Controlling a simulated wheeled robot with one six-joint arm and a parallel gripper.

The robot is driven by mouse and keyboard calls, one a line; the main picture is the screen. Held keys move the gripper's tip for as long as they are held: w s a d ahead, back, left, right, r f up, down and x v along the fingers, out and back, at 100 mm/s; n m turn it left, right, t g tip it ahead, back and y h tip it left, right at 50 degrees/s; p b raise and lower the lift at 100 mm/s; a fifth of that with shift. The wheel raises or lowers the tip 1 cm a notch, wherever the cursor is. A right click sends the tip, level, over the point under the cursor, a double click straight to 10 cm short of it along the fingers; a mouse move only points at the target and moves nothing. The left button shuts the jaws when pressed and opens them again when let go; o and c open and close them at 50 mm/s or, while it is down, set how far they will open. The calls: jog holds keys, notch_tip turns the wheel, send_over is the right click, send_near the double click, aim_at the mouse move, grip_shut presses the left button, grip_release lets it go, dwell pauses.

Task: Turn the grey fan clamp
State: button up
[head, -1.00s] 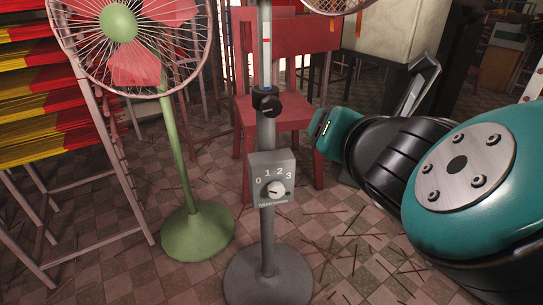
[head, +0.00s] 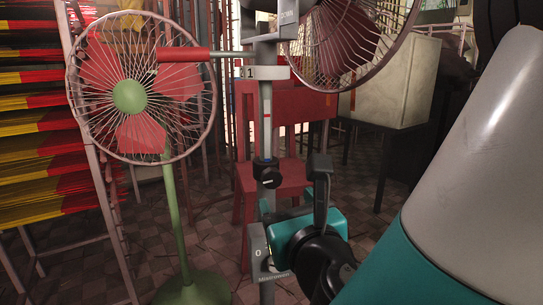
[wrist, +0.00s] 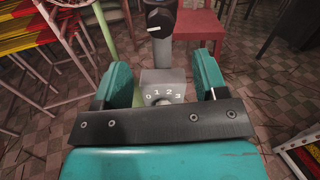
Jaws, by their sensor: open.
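The grey fan's pole carries a black clamp (head: 267,173) with a round knob. The clamp also shows at the top of the wrist view (wrist: 160,20), with a white mark on its knob. Below it on the pole is a grey control box (wrist: 163,78) numbered 0 to 3, partly hidden by my gripper in the head view. My gripper (wrist: 163,70) is open and empty. Its teal fingers appear on either side of the box in the wrist view; contact cannot be told. The clamp lies beyond the fingers there, apart from them.
A green fan (head: 130,97) stands left. A red handle (head: 182,54) sticks out left from a bracket marked 1 (head: 262,73) above the clamp. A red chair (head: 290,115) stands behind the pole. A rack of coloured sticks (head: 35,130) is at far left.

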aim_at(273, 179)
jog(key=p+x, duration=0.1)
jog(key=x, duration=1)
jog(key=shift+p, duration=0.3)
jog(key=c, duration=0.9)
